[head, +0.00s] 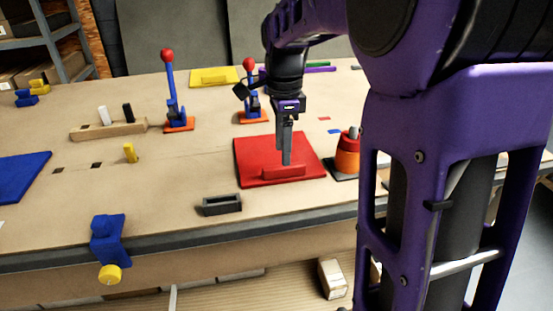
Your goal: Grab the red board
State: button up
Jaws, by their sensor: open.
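The red board (258,153) lies flat on the wooden table, right of the middle of the head view. A raised red bar-shaped handle (284,172) runs along its near part. My gripper (286,162) points straight down over the board, with its fingertips at or just above the handle. I cannot tell whether the fingers touch it. The gripper is open; from this angle the fingers nearly overlap, so the gap between them is hard to see.
A dark grey block (222,205) sits in front of the board. An orange and red object (347,155) stands close to its right. Two red-knobbed levers (172,90) stand behind. A blue board (22,175) lies left, and a blue clamp (108,238) is at the front edge.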

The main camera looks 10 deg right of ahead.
notch_tip(320, 180, down, 5)
jog(key=shift+s+d+r+b, duration=0.1)
jog(key=shift+s+d+b, duration=0.05)
jog(key=shift+b, duration=0.4)
grip_shut()
jog(key=shift+r, duration=0.1)
dwell(0.9)
